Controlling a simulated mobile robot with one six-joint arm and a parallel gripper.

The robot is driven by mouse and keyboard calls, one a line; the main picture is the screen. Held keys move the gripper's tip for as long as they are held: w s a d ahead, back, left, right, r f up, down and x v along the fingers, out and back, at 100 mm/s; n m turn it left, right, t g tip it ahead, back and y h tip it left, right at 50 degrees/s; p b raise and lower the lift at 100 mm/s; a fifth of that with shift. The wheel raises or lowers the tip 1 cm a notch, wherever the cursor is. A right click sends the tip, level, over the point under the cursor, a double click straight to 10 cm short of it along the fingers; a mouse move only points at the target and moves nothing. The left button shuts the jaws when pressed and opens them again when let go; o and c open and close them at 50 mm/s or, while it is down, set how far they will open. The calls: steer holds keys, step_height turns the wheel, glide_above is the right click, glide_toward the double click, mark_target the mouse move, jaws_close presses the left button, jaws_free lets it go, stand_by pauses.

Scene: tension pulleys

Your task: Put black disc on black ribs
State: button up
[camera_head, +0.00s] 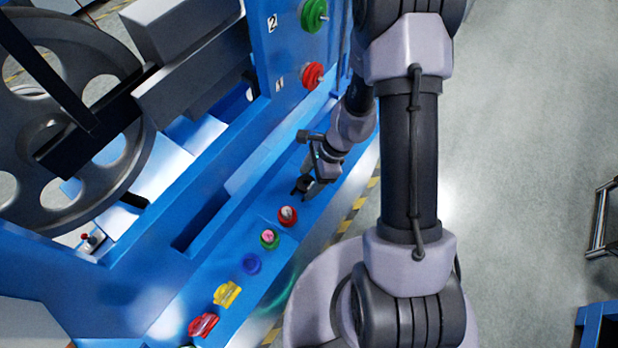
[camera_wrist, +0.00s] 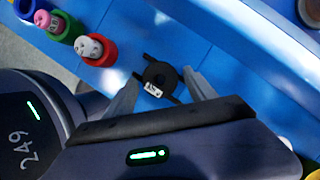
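The black disc (camera_wrist: 160,74) has a dark centre and a small white label at its near edge in the wrist view. Black bars (camera_wrist: 171,98), likely the black ribs, show at its edges. The disc appears over them, but I cannot tell whether it is seated. My gripper (camera_wrist: 162,76) has one finger on each side of the disc, with small gaps showing. In the head view my gripper (camera_head: 303,189) is low over the blue ledge, at a small dark shape, and hides part of it.
On the blue ledge (camera_head: 325,190), a red holder (camera_head: 288,216), a green holder (camera_head: 269,240), a blue piece (camera_head: 251,264), yellow ribs (camera_head: 227,293) and red ribs (camera_head: 203,326) form a row. Green (camera_head: 314,15) and red (camera_head: 312,75) discs hang on the upright blue panel. A large grey wheel (camera_head: 60,110) stands left.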

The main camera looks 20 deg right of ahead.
step_height(320, 180, up, 21)
steer(key=d+n+t+p, duration=0.1)
steer(key=d+n+p, duration=0.1)
steer(key=n+p, duration=0.35)
steer(key=s+a+r+n+t+h, duration=0.1)
steer(key=s+a+r+n, duration=0.1)
steer(key=r, duration=0.4)
steer(key=s+a+r+n+t+p, duration=0.1)
steer(key=s+a+r+n, duration=0.1)
steer(key=s+r+n, duration=0.2)
steer(key=s+a+r+n+t+h, duration=0.1)
steer(key=s+a+r+n+t, duration=0.1)
steer(key=s+r+n, duration=0.2)
steer(key=s+r, duration=0.3)
steer(key=r, duration=0.2)
steer(key=shift+a+r+h, duration=0.3)
